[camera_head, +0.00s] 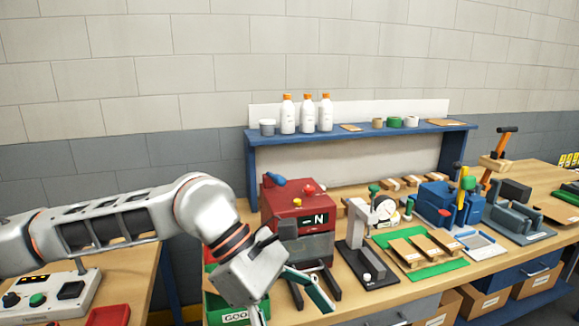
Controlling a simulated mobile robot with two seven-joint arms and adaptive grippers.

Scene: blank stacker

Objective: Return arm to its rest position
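My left arm (110,225) comes in from the left and bends down at its white wrist. My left gripper (292,308) points down toward the lower middle of the view, in front of the red machine (300,210). Its fingers are spread apart, and nothing shows between them. One finger is partly cut off by the bottom edge. A green bin labelled "GOOD" (236,315) is partly hidden behind the gripper. My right gripper is not in view.
A workbench (390,292) runs to the right, carrying a grey stand, a green mat (445,266) with wooden strips, and blue fixtures (447,203). A blue shelf (360,134) holds several bottles and tape rolls. At left, a control box (48,295) stands on another table.

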